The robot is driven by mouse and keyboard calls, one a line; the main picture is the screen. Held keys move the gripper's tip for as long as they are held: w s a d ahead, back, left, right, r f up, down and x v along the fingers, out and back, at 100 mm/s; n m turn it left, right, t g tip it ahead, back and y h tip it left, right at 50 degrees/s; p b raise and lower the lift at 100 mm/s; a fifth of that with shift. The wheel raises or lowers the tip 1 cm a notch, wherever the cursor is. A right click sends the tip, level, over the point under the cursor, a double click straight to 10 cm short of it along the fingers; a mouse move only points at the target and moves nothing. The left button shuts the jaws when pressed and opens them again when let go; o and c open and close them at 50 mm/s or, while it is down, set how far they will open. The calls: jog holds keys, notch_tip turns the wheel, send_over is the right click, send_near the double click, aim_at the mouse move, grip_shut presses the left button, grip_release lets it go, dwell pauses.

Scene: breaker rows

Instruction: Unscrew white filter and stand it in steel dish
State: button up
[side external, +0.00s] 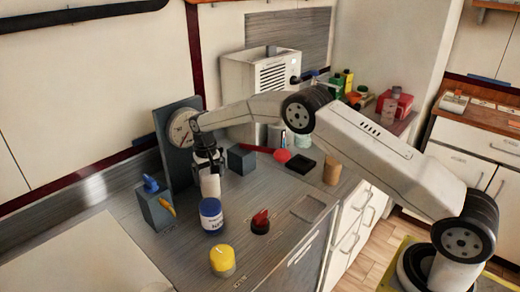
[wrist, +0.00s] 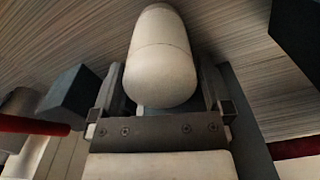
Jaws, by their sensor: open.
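The white filter (side external: 210,184) is a pale rounded cylinder at the left of the counter, just below my gripper (side external: 207,160). In the wrist view the filter (wrist: 160,55) lies between my two fingers (wrist: 163,95), one on each side, and its rounded end points toward the camera. My gripper is open around it. I cannot tell whether the filter touches a finger, and what it is screwed into is hidden. I cannot clearly make out a steel dish in either view.
A blue-and-white jar (side external: 211,215) stands just in front of the filter. A yellow-topped jar (side external: 222,261) and a red-and-black knob (side external: 260,222) stand nearer.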

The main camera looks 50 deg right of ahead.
jog(key=m, duration=1.2)
jog(key=shift+m, duration=0.4)
jog(key=m, duration=0.4)
dwell(0.3)
